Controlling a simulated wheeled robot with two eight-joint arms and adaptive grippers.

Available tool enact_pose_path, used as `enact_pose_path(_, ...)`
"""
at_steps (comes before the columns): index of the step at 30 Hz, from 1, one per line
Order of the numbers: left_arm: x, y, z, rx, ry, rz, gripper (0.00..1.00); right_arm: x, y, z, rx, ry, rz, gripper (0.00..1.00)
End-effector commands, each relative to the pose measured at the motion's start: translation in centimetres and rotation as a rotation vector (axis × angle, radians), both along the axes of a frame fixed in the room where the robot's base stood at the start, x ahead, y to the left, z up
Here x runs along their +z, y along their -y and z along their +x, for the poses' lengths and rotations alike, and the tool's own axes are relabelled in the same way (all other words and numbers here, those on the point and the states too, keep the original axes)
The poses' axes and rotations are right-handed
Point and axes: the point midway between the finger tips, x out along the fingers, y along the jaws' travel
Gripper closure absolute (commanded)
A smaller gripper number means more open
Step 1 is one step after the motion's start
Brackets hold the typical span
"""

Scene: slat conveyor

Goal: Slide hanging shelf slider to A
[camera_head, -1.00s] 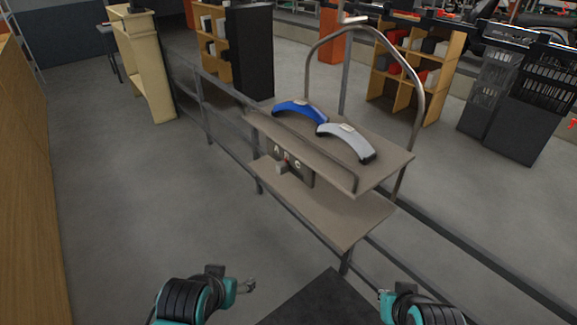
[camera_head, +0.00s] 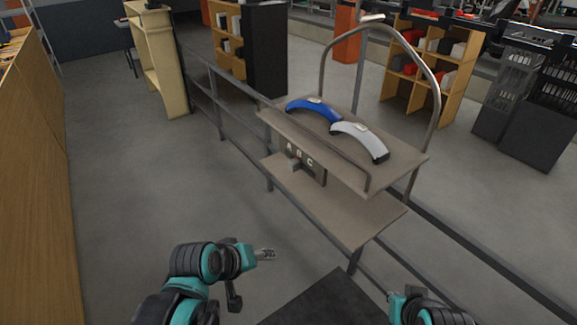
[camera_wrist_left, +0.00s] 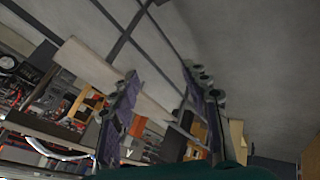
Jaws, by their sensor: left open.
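The slider panel (camera_head: 306,170) is a dark plate lettered A, B, C, hanging under the top shelf of the hanging shelf (camera_head: 270,113). Its small grey slider knob (camera_head: 294,165) sits at the panel's lower left; I cannot tell exactly which letter it is under. My left gripper (camera_head: 266,254) is open and empty, below and left of the shelf, well apart from the knob. Its two fingers (camera_wrist_left: 162,95) frame the left wrist view, with nothing between them. My right arm shows at the bottom right edge of the head view, but its gripper fingers are out of frame.
A blue curved piece (camera_head: 314,108) and a grey one (camera_head: 360,139) lie on the top shelf. A lower shelf (camera_head: 340,215) juts out beneath the panel. A metal railing (camera_head: 240,150) runs along the shelf. A wooden wall (camera_head: 38,190) stands left; floor between is clear.

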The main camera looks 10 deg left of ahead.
Motion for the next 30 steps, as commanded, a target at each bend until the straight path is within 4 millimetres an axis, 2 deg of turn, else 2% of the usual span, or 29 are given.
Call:
enact_pose_path(1, 0.4, 0.7, 2.1, 0.096, -0.025, -0.146, 0.53, -0.2, 0.0, 0.0, 0.000, 0.000, 0.000, 1.00)
enact_pose_path(7, 2.6, 2.9, 9.8, 0.451, -0.180, -0.780, 0.53, -0.6, 0.0, 0.0, 0.000, 0.000, 0.000, 1.00)
enact_pose_path(11, 4.3, 2.6, 14.8, 0.632, -0.321, -1.190, 0.53, -0.8, 0.0, 0.0, 0.000, 0.000, 0.000, 1.00)
enact_pose_path(15, 6.0, 0.8, 19.1, 0.753, -0.495, -1.576, 0.53, -1.0, 0.0, 0.0, 0.000, 0.000, 0.000, 1.00)
enact_pose_path(18, 6.7, -0.7, 20.9, 0.793, -0.607, -1.776, 0.53, -1.1, 0.0, 0.0, 0.000, 0.000, 0.000, 1.00)
enact_pose_path(23, 7.4, -2.2, 22.2, 0.809, -0.717, -1.943, 0.53, -1.2, 0.0, 0.0, 0.000, 0.000, 0.000, 1.00)
enact_pose_path(26, 7.5, -2.1, 22.7, 0.809, -0.739, -1.970, 0.53, -1.3, 0.0, 0.0, 0.000, 0.000, 0.000, 1.00)
enact_pose_path(30, 7.5, -0.6, 24.0, 0.809, -0.743, -1.969, 0.53, -1.8, 0.0, 0.0, 0.000, 0.000, 0.000, 1.00)
